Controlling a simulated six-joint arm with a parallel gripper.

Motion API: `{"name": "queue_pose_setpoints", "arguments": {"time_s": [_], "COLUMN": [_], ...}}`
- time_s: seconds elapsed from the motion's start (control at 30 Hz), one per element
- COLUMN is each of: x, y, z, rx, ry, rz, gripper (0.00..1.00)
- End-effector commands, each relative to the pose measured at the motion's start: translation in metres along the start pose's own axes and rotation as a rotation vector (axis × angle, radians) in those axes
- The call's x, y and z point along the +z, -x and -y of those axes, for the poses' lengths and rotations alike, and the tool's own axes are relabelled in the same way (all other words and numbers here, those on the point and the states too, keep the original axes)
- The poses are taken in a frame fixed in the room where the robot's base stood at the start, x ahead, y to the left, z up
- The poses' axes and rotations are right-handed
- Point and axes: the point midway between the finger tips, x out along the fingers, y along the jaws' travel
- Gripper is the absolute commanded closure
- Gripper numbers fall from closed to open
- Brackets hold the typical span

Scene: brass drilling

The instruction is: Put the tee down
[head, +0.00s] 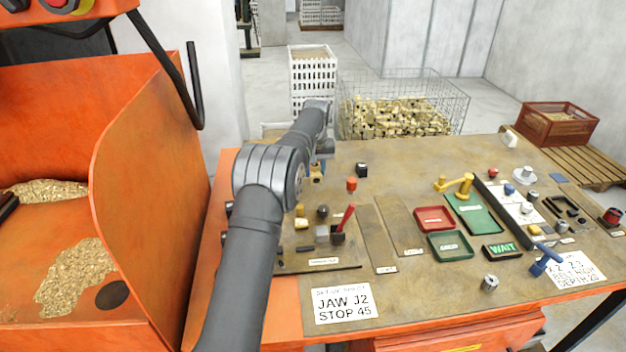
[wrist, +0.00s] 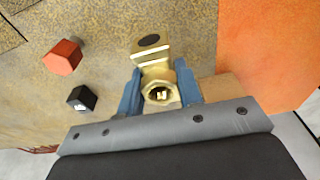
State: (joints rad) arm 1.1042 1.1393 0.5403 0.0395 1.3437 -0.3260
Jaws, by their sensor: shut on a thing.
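My gripper (wrist: 158,72) is shut on the brass tee (wrist: 160,93), with one blue finger on each side of it in the wrist view. A round open end of the tee faces the wrist camera. A gold piece with a dark oval on top lies just beyond it; I cannot tell whether it is part of the tee. In the head view the tee (head: 317,179) is a small brass patch below the blue fingers, over the far left of the bench. My arm hides part of this area. I cannot tell whether the tee touches the bench.
A red piece (head: 351,184) and a black piece (head: 361,170) stand close to the right of my gripper. Red (head: 434,219) and green (head: 451,247) trays lie farther right. A wire basket of brass parts (head: 398,118) stands behind the bench (head: 400,185).

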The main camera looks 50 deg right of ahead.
Motion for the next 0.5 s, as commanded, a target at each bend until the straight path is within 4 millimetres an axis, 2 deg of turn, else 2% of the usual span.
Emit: {"name": "queue_pose_setpoints", "arguments": {"time_s": [0.23,0.5], "x": [-0.004,0.000], "y": [-0.012,-0.043], "z": [0.006,0.006], "rx": [0.000,-0.001], "ry": [0.000,0.002], "rz": [0.000,-0.003], "gripper": [1.00,1.00]}}
